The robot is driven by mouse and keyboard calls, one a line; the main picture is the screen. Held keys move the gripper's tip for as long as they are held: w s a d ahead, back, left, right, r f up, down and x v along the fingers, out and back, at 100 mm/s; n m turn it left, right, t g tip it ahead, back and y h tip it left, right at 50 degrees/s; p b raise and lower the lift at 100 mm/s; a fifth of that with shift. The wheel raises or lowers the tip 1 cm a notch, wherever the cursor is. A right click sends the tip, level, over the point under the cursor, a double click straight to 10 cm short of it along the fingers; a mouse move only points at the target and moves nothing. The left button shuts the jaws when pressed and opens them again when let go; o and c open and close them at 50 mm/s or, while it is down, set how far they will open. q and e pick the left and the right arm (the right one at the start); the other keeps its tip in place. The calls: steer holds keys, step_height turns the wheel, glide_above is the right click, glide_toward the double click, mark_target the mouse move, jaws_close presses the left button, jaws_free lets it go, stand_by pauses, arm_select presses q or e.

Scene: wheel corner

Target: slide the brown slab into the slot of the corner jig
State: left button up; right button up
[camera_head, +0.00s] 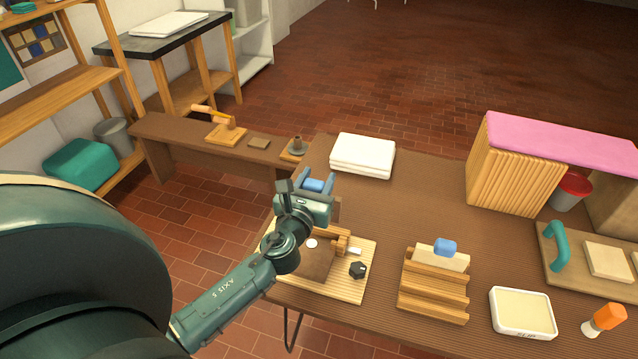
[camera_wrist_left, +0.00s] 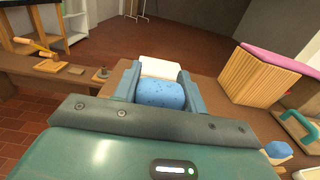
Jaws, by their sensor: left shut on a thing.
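My left gripper (camera_head: 314,186) is shut on the blue grip (camera_head: 313,185) of what looks like the brown slab (camera_head: 334,208). In the left wrist view the speckled blue grip (camera_wrist_left: 160,94) sits between both fingers. Only a small part of the slab shows beside the gripper; the rest is hidden. The corner jig (camera_head: 345,287) is a light wooden board with wooden blocks, a white-tipped peg and a dark knob. A flat brown panel lies on it. My gripper is above the jig's far side and hides part of it; I cannot see whether the slab touches the slot.
Right of the jig is a wooden rack (camera_head: 432,292) with a cream slab (camera_head: 438,256) bearing a blue grip. A white tray (camera_head: 523,312) and an orange-capped bottle (camera_head: 604,318) stand near the front right. White slabs (camera_head: 362,156) lie behind. The middle of the table is clear.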

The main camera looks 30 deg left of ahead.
steer(key=shift+a, duration=0.1)
stand_by(0.3)
steer(key=shift+w+a+f+n+t+y+b, duration=0.2)
steer(key=shift+a+b, duration=0.25)
steer(key=shift+b, duration=0.6)
steer(key=shift+w+a+f+n+t+y+b, duration=0.1)
steer(key=shift+a+f+t+y+b, duration=0.2)
steer(key=shift+b, duration=0.75)
